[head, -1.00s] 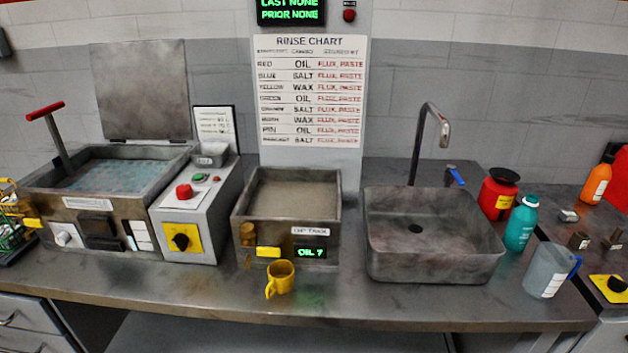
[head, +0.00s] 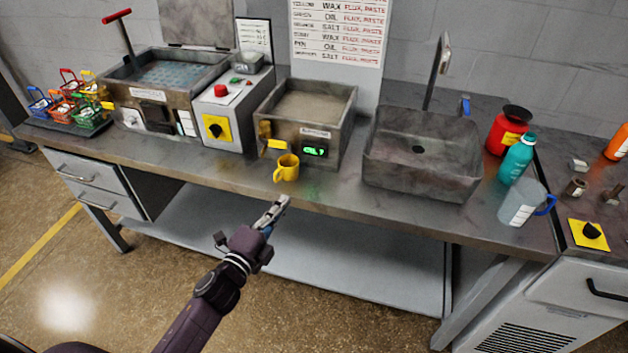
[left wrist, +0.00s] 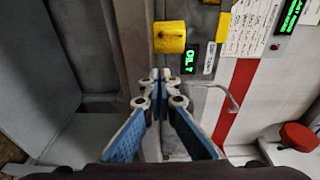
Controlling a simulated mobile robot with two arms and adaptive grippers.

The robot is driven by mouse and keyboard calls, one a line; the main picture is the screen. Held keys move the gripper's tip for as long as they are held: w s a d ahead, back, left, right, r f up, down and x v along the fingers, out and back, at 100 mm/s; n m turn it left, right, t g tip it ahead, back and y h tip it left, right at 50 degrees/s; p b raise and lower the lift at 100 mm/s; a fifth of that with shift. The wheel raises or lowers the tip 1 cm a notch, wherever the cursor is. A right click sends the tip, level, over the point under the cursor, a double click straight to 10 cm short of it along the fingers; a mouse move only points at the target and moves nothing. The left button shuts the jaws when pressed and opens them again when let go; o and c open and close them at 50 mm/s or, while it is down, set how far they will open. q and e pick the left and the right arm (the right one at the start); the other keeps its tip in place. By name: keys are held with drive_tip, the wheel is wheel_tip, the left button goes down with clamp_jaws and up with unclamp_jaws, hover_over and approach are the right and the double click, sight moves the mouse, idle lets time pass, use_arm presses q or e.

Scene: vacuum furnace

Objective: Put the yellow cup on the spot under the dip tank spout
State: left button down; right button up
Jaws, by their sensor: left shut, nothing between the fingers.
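The yellow cup (head: 287,168) stands upright on the bench just in front of the dip tank (head: 328,148), its handle toward the front left. The tank's brass spout (head: 265,129) and yellow lever (head: 276,144) are above and slightly left of the cup. No marked spot under the spout can be made out. My left gripper (head: 281,203) is shut and empty, in front of the bench edge and short of the cup. In the left wrist view, the closed fingertips (left wrist: 160,76) point toward the cup (left wrist: 170,37), with a gap between. My right gripper is not in view.
A control box (head: 218,118) stands left of the tank, and a grey sink (head: 420,165) stands to its right. A clear jug (head: 522,204) and a teal bottle (head: 516,158) are farther right. The bench front around the cup is clear.

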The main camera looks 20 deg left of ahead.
sight(301, 183)
use_arm(q)
drive_tip(key=w, duration=0.1)
drive_tip(key=w+r, duration=0.1)
drive_tip(key=w, duration=0.1)
drive_tip(key=w+p, duration=0.1)
drive_tip(key=w, duration=0.1)
drive_tip(key=shift+d+r, duration=0.3)
drive_tip(key=shift+d, duration=0.1)
drive_tip(key=w, duration=0.2)
drive_tip(key=w+d, duration=0.1)
drive_tip(key=shift+w+f, duration=0.1)
drive_tip(key=shift+w, duration=0.3)
drive_tip(key=shift+w+d, duration=0.1)
drive_tip(key=shift+w, duration=0.55)
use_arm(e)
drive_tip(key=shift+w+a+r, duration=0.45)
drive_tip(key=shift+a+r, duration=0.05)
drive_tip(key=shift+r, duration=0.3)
use_arm(q)
drive_tip(key=a, duration=0.5)
drive_tip(key=s+a, duration=0.1)
drive_tip(key=a, duration=0.1)
drive_tip(key=shift+a+f, duration=0.1)
drive_tip(key=shift+a, duration=0.1)
drive_tip(key=shift+s+a, duration=0.1)
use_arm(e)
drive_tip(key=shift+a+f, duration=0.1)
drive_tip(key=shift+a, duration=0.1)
